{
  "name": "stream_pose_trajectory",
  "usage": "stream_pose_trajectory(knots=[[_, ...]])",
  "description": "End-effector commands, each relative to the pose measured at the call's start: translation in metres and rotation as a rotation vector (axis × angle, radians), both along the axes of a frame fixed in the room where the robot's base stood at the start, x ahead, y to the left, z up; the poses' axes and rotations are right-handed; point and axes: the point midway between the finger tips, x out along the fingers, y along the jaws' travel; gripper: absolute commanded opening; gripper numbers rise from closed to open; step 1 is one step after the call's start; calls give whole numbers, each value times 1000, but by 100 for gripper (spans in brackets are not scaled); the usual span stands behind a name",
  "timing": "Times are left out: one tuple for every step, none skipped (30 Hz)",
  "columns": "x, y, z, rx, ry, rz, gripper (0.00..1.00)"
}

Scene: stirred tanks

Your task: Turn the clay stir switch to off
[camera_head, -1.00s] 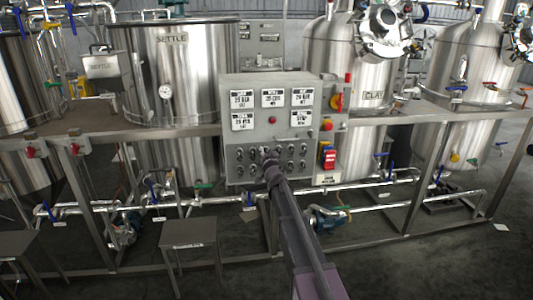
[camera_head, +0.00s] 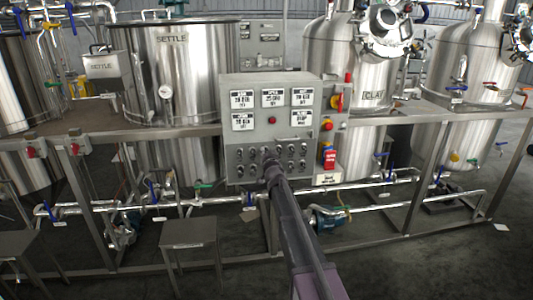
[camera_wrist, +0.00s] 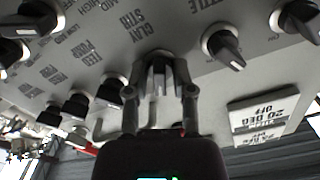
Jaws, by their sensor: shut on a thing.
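The clay stir switch (camera_wrist: 158,76) is a dark knob on the grey control panel, beside the printed words "CLAY STIR" in the wrist view. My gripper (camera_wrist: 160,92) is shut on this knob, with one finger on each side of it. The knob's pointer direction is largely hidden by the fingers. In the head view my gripper (camera_head: 268,158) reaches the knob rows on the lower part of the panel (camera_head: 228,125), and the arm covers the switch there.
Several other dark knobs sit close around, including one to the right (camera_wrist: 226,48). A red and yellow switch (camera_head: 336,102) is at the panel's right. Steel tanks (camera_head: 375,130) stand behind, and pipes run below.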

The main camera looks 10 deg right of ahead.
Motion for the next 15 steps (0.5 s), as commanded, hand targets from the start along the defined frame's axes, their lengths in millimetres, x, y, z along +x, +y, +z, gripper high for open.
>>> stream_pose_trajectory(knots=[[1, 0, 0, -21, 0, 0, 0], [1, 0, 0, -37, 0, 0, 0], [1, 0, 0, -58, 0, 0, 0], [1, 0, 0, -77, 0, 0, 0], [1, 0, 0, -97, 0, 0, 0], [1, 0, 0, -125, 0, 0, 0], [1, 0, 0, -147, 0, 0, 0], [1, 0, 0, -170, 0, 0, 0], [1, 0, 0, -203, 0, 0, 0], [1, 0, 0, -229, 0, 0, 0], [1, 0, 0, -256, 0, 0, 0], [1, 0, 0, -292, 0, 0, 0], [1, 0, 0, -320, 0, 0, 0], [1, 0, 0, -348, 0, 0, 0], [1, 0, 0, -386, 0, 0, 0]])
